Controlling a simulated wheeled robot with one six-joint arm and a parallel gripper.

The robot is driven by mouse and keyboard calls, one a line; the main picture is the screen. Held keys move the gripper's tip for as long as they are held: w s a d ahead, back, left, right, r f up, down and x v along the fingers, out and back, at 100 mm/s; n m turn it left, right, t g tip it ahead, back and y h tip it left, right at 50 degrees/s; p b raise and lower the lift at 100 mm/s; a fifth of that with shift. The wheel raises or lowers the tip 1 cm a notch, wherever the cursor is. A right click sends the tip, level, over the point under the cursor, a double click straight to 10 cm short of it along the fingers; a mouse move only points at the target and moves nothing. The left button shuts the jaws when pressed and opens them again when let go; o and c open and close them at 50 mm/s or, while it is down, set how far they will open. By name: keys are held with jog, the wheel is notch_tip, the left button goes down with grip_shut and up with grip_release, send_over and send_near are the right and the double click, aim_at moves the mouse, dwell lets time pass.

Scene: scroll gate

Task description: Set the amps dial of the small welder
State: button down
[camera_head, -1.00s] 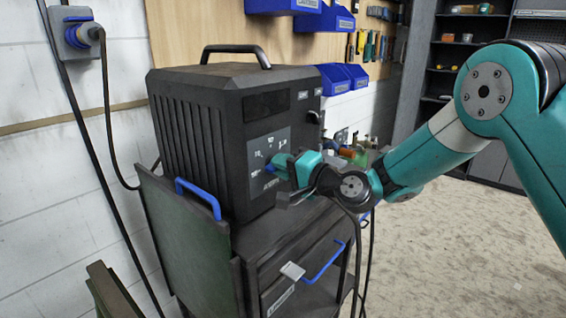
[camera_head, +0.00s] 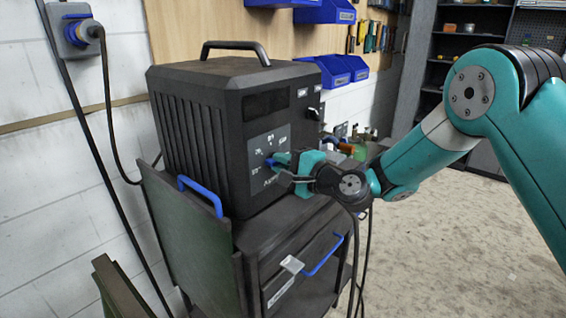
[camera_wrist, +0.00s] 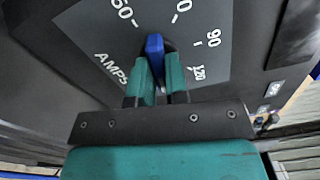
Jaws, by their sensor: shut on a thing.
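The small welder (camera_head: 200,130) is a black box with a top handle, standing on a dark cart. Its amps panel (camera_head: 262,150) faces my gripper (camera_head: 278,165). The blue amps dial (camera_wrist: 154,45) sits between my gripper's two teal fingers (camera_wrist: 160,75) in the wrist view, and the fingers are shut on it. Around the dial I read "AMPS", 90, 120 and parts of other numbers. The lower part of the dial is hidden by the fingers. I cannot tell exactly which mark it points at.
The dark cart (camera_head: 300,250) has blue handles and a drawer below the welder. Bottles and other items (camera_head: 350,148) stand behind my gripper. A cable hangs from the wall socket (camera_head: 78,32) on the left. Open floor (camera_head: 450,250) lies at the right.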

jog(key=c, duration=1.1)
grip_release()
jog(key=shift+d, duration=0.1)
jog(key=shift+b+v, duration=3.3)
jog(key=shift+v, duration=5.4)
